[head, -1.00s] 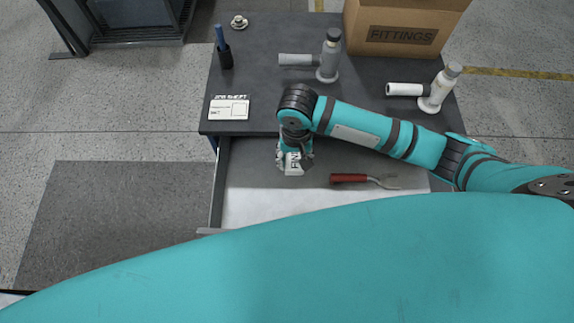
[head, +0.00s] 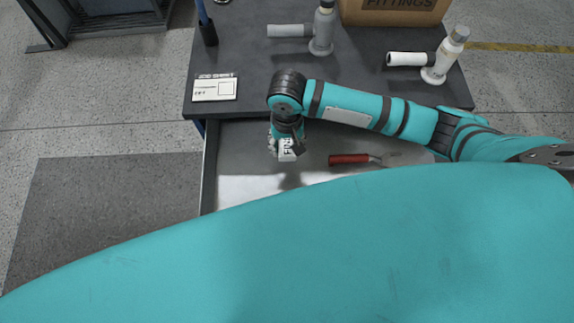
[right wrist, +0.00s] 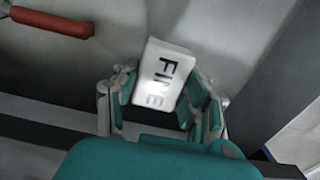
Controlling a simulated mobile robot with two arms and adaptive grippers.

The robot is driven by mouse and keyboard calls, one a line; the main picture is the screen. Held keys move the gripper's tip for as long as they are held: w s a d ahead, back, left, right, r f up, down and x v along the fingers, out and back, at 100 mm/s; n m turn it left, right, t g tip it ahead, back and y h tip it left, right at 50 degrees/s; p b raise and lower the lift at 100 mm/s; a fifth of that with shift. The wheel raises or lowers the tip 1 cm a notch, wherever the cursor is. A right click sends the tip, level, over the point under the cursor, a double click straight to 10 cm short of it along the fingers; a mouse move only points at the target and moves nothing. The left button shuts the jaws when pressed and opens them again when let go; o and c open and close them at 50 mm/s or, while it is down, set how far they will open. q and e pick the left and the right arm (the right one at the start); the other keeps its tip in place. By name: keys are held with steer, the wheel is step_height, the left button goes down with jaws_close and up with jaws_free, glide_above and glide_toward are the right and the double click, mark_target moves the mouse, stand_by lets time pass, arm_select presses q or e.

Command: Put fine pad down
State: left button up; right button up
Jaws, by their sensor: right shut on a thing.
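The fine pad (head: 288,149) is a small pale block lettered FINE. My right gripper (head: 287,146) is shut on it, over the open drawer (head: 240,190) of the dark bench. In the right wrist view the pad (right wrist: 164,75) sits between the two fingers of the right gripper (right wrist: 162,100), its lettered face toward the camera. I cannot tell whether the pad touches the drawer floor. My left gripper is not in view.
A tool with a red handle (head: 349,159) lies in the drawer right of the gripper. On the bench top (head: 260,75) stand a grey fitting (head: 322,30), a white fitting (head: 437,65), a card (head: 215,88), a dark cup (head: 208,34) and a cardboard box (head: 392,12).

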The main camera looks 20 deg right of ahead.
glide_above(287, 165)
step_height(287, 165, down, 5)
steer(key=shift+f, duration=0.2)
step_height(287, 165, down, 3)
steer(key=shift+f+p, duration=0.1)
steer(key=shift+p, duration=0.45)
steer(key=shift+f, duration=0.5)
steer(key=shift+f, duration=0.2)
steer(key=o, duration=1)
